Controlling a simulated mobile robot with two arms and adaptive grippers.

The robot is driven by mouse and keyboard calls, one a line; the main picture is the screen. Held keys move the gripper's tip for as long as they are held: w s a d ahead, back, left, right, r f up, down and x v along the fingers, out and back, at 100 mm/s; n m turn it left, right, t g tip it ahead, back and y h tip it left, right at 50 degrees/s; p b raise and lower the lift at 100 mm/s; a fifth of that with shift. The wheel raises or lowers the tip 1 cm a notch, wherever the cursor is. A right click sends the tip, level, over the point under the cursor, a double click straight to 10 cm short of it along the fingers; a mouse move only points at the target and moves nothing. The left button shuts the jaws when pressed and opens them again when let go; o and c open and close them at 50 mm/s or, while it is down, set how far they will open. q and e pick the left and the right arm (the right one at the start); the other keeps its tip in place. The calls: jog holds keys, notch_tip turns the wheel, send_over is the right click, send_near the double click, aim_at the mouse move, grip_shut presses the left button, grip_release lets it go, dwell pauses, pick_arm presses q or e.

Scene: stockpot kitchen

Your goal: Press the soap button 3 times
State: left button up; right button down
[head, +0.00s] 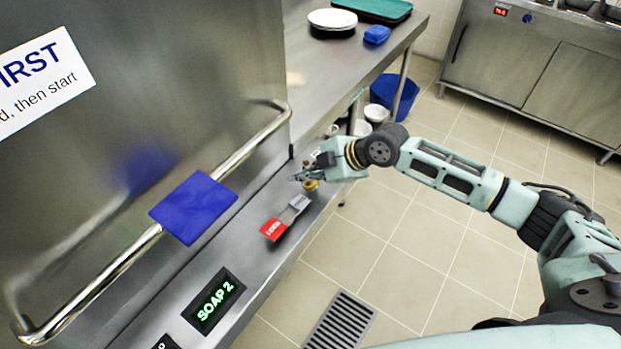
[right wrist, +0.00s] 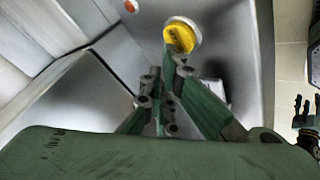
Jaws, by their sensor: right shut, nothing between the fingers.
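The soap button is a yellow round cap on the narrow steel ledge; it shows large in the right wrist view (right wrist: 181,36) and small beside my gripper in the head view (head: 311,185). My right gripper (head: 299,177) is shut and empty, its tips beside the button. In the right wrist view the fingertips (right wrist: 174,64) appear just below the yellow cap; I cannot tell whether they touch it. A dark display (head: 214,300) on the ledge reads "SOAP 2" in green. My left gripper is not in the head view.
A blue cloth (head: 193,208) hangs on the long steel handle (head: 86,287). A counter with white plates (head: 332,19) stands behind. A blue bin (head: 394,95) is on the floor.

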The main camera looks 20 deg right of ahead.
jog(key=shift+r, duration=0.3)
notch_tip(320, 180, up, 5)
jog(key=p, duration=0.4)
jog(key=shift+f, duration=0.1)
dwell(0.4)
dwell(1.4)
notch_tip(320, 180, up, 4)
jog(key=shift+f+p, duration=0.1)
jog(key=shift+p, duration=0.45)
